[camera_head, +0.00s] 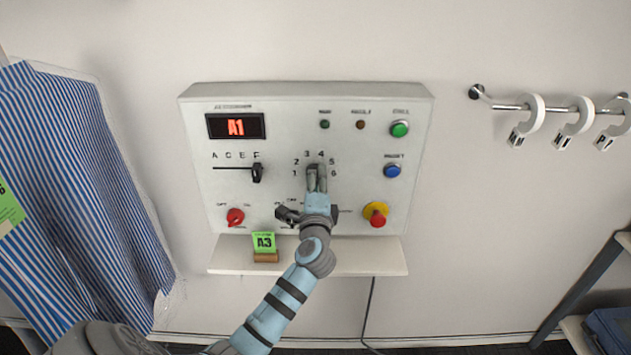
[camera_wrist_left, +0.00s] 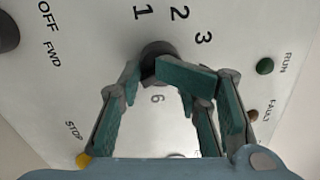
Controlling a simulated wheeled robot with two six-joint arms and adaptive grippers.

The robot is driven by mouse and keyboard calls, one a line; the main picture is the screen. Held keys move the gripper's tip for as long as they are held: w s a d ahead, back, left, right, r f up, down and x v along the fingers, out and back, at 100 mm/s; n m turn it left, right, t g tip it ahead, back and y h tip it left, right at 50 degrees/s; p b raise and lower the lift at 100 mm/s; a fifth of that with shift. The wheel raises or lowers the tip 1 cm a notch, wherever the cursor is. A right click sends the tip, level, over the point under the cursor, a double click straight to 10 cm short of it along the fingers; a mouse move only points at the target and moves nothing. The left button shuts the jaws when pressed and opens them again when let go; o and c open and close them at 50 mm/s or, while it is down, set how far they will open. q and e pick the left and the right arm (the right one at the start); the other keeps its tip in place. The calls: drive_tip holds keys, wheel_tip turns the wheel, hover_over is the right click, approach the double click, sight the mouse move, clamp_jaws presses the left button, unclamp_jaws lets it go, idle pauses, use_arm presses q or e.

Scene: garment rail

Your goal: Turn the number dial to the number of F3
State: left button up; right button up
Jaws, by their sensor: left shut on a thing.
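The white control panel (camera_head: 225,110) hangs on the wall. My left gripper (camera_head: 317,178) is at its number dial, which the fingers mostly hide in the head view. In the left wrist view the dark round dial (camera_wrist_left: 152,60) shows behind the fingers of my left gripper (camera_wrist_left: 160,78), which are shut on it. Numbers 1 to 6 surround the dial; its pointer is hidden. The red display (camera_head: 236,127) reads A1. The black slider knob (camera_head: 257,172) is under F on the letter scale. The green card (camera_head: 264,242) reads A3. My right gripper is not in view.
A red knob (camera_head: 235,216), a green button (camera_head: 399,129), a blue button (camera_head: 392,170) and a red-and-yellow stop button (camera_head: 376,214) are on the panel. A shelf (camera_head: 360,257) is below. A striped shirt (camera_head: 75,190) hangs left; a hook rail (camera_head: 507,106) is right.

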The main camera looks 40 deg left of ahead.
use_arm(q)
drive_tip(key=shift+r, duration=0.35)
drive_tip(key=o, duration=1.1)
drive_tip(key=shift+o, duration=0.4)
drive_tip(key=shift+f, duration=0.2)
drive_tip(key=v, duration=1.2)
drive_tip(key=shift+a+f, duration=0.1)
drive_tip(key=shift+f, duration=0.05)
